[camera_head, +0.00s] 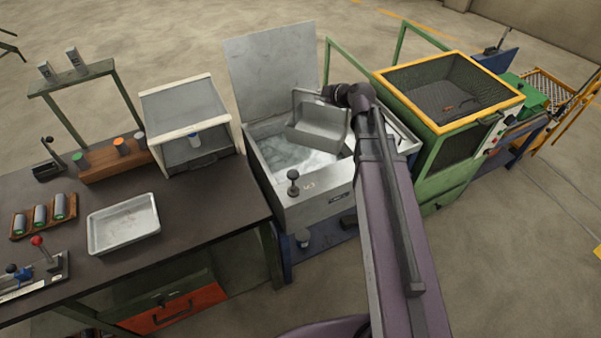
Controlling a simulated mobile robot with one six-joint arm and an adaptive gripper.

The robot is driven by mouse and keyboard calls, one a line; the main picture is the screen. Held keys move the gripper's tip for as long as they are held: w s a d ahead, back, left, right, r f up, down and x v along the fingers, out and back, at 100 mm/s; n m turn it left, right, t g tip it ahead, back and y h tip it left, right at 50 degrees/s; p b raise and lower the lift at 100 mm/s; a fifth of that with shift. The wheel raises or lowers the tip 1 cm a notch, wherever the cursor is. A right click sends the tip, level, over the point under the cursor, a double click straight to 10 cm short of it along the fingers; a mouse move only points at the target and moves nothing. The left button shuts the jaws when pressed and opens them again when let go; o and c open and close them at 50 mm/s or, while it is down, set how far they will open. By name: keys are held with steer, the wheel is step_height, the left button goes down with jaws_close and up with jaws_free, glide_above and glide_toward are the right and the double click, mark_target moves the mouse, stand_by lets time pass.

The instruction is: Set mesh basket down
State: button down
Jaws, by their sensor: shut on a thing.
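The mesh basket (317,137), a grey open-topped box, hangs over the open metal tank (318,207). It appears slightly tilted, and pale, cloudy liquid shows in the tank below and left of it. My gripper (330,93) is at the basket's upper right rim and is shut on it. The fingertips are small and partly hidden by my wrist. My arm crosses the tank's right side and hides part of it. I cannot tell whether the basket's bottom touches the liquid or the tank.
The tank's lid (270,70) stands open behind it. A green machine with a yellow-framed top (440,130) is close on the right. Left are a white-framed cabinet (185,105) and a dark bench (190,235) with a shallow metal tray (97,240). A black knob (293,175) stands at the tank's front.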

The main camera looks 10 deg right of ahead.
steer(key=a+n, duration=0.1)
steer(key=w+a+g+y, duration=0.1)
steer(key=w+a+r+n+y, duration=0.1)
steer(key=shift+w+a+n, duration=0.25)
steer(key=shift+a+n, duration=0.05)
steer(key=shift+a, duration=0.1)
steer(key=shift+w+a+f+n+g+y+b, duration=0.25)
steer(key=shift+a+f+n+g+y+b, duration=0.15)
steer(key=shift+a+f+n+g+b, duration=0.15)
steer(key=shift+w+a+f+n+g+y+b, duration=0.2)
steer(key=shift+a+f+n+g+y+b, duration=0.25)
steer(key=shift+a, duration=0.2)
steer(key=shift+w+a+f+n+g+y+b, duration=0.1)
steer(key=shift+a+f+n+g+y+b, duration=0.15)
steer(key=shift+f+b, duration=0.35)
steer(key=shift+w+a+f+n+g+y+b, duration=0.1)
steer(key=shift+a+f+b, duration=0.2)
steer(key=shift+f+b, duration=0.25)
steer(key=shift+s, duration=0.1)
step_height(320, 180, down, 24)
steer(key=b, duration=2.3)
steer(key=shift+b, duration=0.4)
steer(key=shift+f+b, duration=2)
steer(key=shift+b, duration=0.1)
steer(key=shift+f, duration=0.2)
